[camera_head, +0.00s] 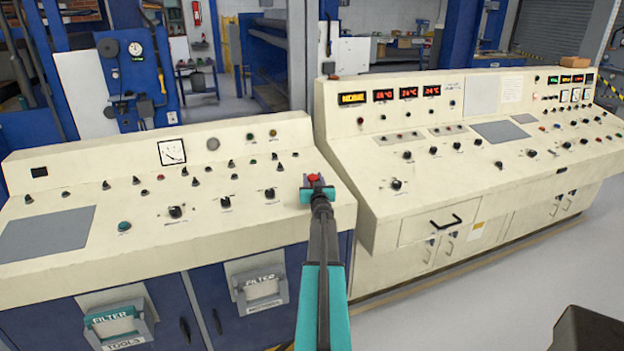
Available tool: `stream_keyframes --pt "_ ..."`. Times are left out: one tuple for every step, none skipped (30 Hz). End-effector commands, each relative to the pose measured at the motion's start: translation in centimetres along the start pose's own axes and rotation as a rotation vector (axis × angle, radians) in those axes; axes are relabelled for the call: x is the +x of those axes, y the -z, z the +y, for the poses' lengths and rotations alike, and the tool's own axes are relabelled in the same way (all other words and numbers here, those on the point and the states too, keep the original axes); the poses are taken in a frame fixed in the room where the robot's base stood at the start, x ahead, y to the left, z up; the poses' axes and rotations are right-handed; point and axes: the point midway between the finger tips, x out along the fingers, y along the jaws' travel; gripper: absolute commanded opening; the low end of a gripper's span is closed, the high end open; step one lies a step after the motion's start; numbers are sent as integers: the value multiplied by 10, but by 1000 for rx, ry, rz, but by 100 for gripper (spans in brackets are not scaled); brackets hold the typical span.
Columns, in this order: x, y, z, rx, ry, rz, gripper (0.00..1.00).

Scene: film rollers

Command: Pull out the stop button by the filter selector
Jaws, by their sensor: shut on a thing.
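A red stop button (313,178) sits near the right end of the left cream console (250,225). My gripper (316,188) is over that end of the console, its teal jaws around the red button and shut on it. My dark wrist and teal arm reach up from the bottom and hide the panel just below the button. A black selector knob (270,193) stands to the left of the button, with two more black knobs further left. I cannot read their labels, so I cannot tell which is the filter selector.
A second cream console (450,160) with red displays stands close on the right, across a narrow gap. Grey floor (480,305) is open at the lower right. A dark object (590,330) fills the bottom right corner.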

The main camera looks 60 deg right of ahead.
Motion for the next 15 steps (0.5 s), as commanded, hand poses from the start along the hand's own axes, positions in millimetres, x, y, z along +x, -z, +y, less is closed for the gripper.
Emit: stream_keyframes --pt "1 5 -2 0 5 7 0" --pt "1 5 -2 0 5 8 0" --pt "1 5 -2 0 5 8 0" --pt "1 5 -2 0 5 9 0" --pt "1 6 -2 0 5 9 0" --pt "1 6 -2 0 5 9 0" --pt "1 6 -2 0 5 10 0" --pt "1 6 -2 0 6 10 38" --pt "1 6 -2 0 6 10 45" --pt "1 6 -2 0 6 10 50" --pt "1 6 -2 0 5 9 55" --pt "1 5 -2 0 5 9 55" --pt "1 5 -1 0 4 8 55" --pt "1 5 -1 0 4 8 55" --pt "1 4 -1 0 3 7 55"
